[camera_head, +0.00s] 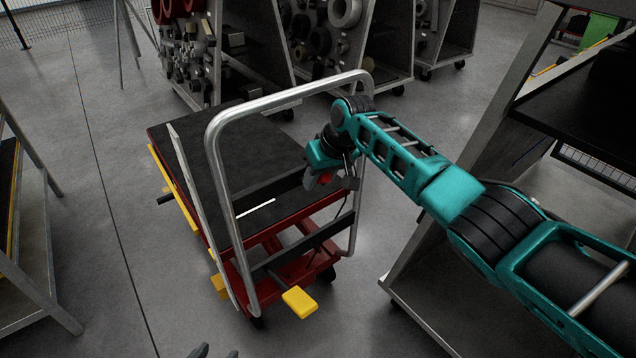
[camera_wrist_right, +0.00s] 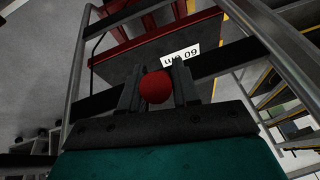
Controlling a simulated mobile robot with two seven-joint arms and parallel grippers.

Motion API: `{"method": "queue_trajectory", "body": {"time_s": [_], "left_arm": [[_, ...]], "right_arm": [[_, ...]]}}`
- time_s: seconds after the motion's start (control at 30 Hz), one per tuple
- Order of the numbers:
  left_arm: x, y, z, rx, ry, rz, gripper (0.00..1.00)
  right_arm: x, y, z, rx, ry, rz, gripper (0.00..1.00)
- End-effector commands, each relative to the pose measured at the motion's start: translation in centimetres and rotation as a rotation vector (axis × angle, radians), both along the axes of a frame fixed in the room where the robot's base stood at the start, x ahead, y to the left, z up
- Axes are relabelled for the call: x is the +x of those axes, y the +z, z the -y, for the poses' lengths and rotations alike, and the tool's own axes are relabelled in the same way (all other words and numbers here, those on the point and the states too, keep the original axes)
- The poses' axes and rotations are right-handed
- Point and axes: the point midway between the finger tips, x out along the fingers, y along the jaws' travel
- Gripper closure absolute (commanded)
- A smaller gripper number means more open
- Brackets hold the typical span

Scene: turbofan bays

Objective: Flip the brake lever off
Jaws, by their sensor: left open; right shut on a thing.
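A cart (camera_head: 250,165) with a dark deck, red frame and grey tubular handle stands left of centre in the head view. My right gripper (camera_head: 322,182) reaches in from the right to the handle end. In the right wrist view my right gripper (camera_wrist_right: 157,92) has its two dark fingers either side of a red ball knob (camera_wrist_right: 156,87) and is shut on it. The knob seems to be the brake lever's end; its stem is hidden. A bit of red (camera_head: 325,178) shows at the gripper in the head view. My left gripper (camera_head: 215,352) barely shows at the bottom edge, open and empty.
A yellow pedal (camera_head: 299,301) sticks out low at the cart's near end. A white label (camera_wrist_right: 180,55) is on the cart's panel. Racks with parts (camera_head: 190,60) stand behind; a grey shelf frame (camera_head: 440,290) stands close on the right. The floor (camera_head: 110,290) left of the cart is mostly clear.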

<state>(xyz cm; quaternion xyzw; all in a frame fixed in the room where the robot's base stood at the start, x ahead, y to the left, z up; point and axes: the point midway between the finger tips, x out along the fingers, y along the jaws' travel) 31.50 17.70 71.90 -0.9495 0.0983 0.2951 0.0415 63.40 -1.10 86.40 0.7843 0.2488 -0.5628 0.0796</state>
Motion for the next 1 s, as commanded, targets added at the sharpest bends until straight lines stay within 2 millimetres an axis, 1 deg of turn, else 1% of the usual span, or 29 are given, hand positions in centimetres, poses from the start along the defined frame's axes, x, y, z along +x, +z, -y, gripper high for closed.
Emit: {"method": "queue_trajectory", "body": {"time_s": [0.2,0.73,0.77,0.97,1.0], "left_arm": [[0.19,0.10,0.02,0.000,-0.001,0.004,0.50],[0.18,0.12,0.06,-0.001,-0.001,0.005,0.50],[0.18,0.12,0.06,-0.001,-0.001,0.004,0.50],[0.10,0.08,0.06,0.000,-0.001,0.003,0.50],[0.06,0.05,0.06,-0.001,-0.001,0.002,0.50]], "right_arm": [[0.15,0.43,-0.18,-0.021,0.002,-0.027,1.00],[0.18,0.58,-0.18,-0.028,0.002,-0.036,1.00],[0.19,0.59,-0.18,-0.028,0.002,-0.036,0.67],[0.15,0.51,-0.10,-0.029,0.002,-0.038,0.48],[0.15,0.48,-0.08,-0.029,0.001,-0.038,0.48]]}}
